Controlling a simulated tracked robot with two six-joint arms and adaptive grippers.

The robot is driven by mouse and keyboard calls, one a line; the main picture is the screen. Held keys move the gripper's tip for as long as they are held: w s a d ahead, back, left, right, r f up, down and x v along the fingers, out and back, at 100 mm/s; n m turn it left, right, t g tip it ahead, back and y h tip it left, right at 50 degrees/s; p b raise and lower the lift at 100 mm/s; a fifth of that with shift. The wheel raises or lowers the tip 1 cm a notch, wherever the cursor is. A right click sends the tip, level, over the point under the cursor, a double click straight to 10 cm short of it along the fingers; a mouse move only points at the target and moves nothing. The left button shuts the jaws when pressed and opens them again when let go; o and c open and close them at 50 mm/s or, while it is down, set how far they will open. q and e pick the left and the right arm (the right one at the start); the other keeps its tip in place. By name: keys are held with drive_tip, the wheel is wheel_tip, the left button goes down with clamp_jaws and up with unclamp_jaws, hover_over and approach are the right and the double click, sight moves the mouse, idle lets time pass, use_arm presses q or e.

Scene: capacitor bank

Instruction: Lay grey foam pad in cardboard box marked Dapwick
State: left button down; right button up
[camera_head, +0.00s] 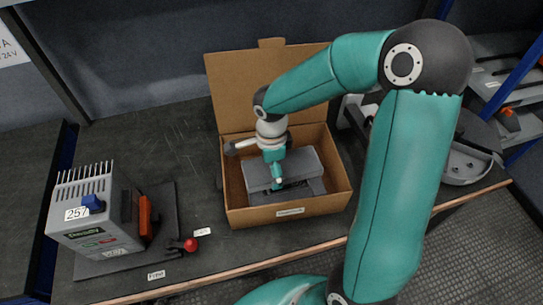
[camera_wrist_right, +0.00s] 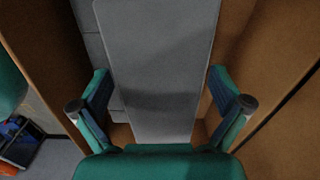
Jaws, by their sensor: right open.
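The grey foam pad (camera_head: 305,168) lies inside the open cardboard box (camera_head: 325,199); its far end is partly hidden by my right gripper. The box's front label is too small to read. My right gripper (camera_head: 277,182) is down at the box, over the pad. In the right wrist view the gripper (camera_wrist_right: 160,88) is open, with the pad (camera_wrist_right: 155,45) running lengthwise between its spread fingers. Both fingers look apart from the pad. A grey surface with seams (camera_wrist_right: 92,45) shows beside the pad inside the box. My left gripper is not in view.
The box's raised lid (camera_head: 235,85) stands behind it. A grey device (camera_head: 95,225) with a blue knob sits on a dark mat at the left, beside a red-knobbed part (camera_head: 190,245). A round grey holder (camera_head: 465,165) is at the right.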

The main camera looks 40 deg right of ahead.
drive_tip(key=shift+r, duration=0.45)
wheel_tip(320, 180, up, 11)
drive_tip(key=shift+p, duration=0.35)
drive_tip(key=shift+r, duration=0.1)
